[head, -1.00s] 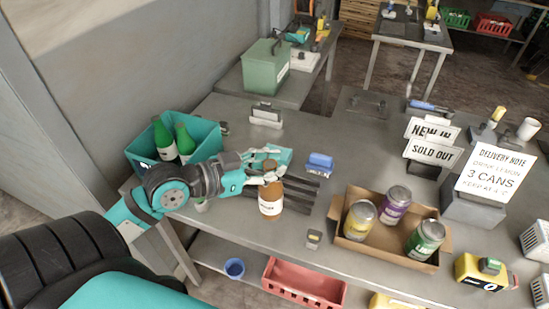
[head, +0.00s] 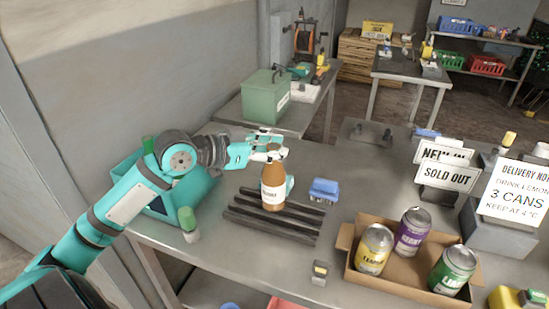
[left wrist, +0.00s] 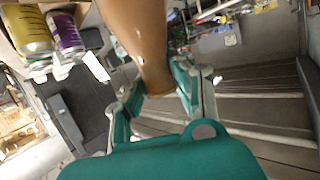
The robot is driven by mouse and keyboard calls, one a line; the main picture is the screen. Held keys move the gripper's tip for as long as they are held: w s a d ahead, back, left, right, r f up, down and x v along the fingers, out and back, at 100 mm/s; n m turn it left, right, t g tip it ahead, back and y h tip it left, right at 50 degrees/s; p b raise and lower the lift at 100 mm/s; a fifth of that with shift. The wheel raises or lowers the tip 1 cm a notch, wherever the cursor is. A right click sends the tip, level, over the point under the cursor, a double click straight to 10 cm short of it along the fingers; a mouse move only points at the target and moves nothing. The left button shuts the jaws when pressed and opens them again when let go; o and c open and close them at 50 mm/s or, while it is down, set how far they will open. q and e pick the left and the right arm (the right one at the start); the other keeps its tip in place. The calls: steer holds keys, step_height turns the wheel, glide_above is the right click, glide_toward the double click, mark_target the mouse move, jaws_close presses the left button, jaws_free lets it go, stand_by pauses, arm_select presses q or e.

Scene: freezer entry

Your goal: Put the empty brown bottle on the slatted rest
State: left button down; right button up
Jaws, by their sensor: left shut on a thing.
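The brown bottle (head: 272,188) has a pale label and is upright. My left gripper (head: 268,153) is shut on its neck. The slatted rest (head: 250,229), a row of dark bars on the bench, lies under the bottle. The bottle's base shows against the bars; I cannot tell whether it touches them. In the left wrist view the bottle (left wrist: 143,40) runs between the fingers of my gripper (left wrist: 160,92), with pale-edged slats (left wrist: 260,118) beyond. My right gripper is not in view.
A teal crate (head: 195,194) stands behind my left arm. A green-topped item (head: 188,222) is left of the rest. A blue brush-like block (head: 323,190) is behind right. A cardboard box (head: 403,279) with three cans is at the right. A green metal box (head: 266,97) stands farther back.

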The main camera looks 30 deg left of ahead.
mark_target(273, 178)
arm_select(q)
steer(key=shift+w+a, duration=0.2)
steer(key=shift+w, duration=0.2)
steer(key=shift+w+a+f, duration=0.1)
steer(key=shift+f, duration=0.25)
step_height(273, 178, down, 3)
steer(key=shift+r+p, duration=0.1)
steer(key=shift+p, duration=0.3)
steer(key=shift+f, duration=0.3)
steer(key=c, duration=1.1)
jaws_free()
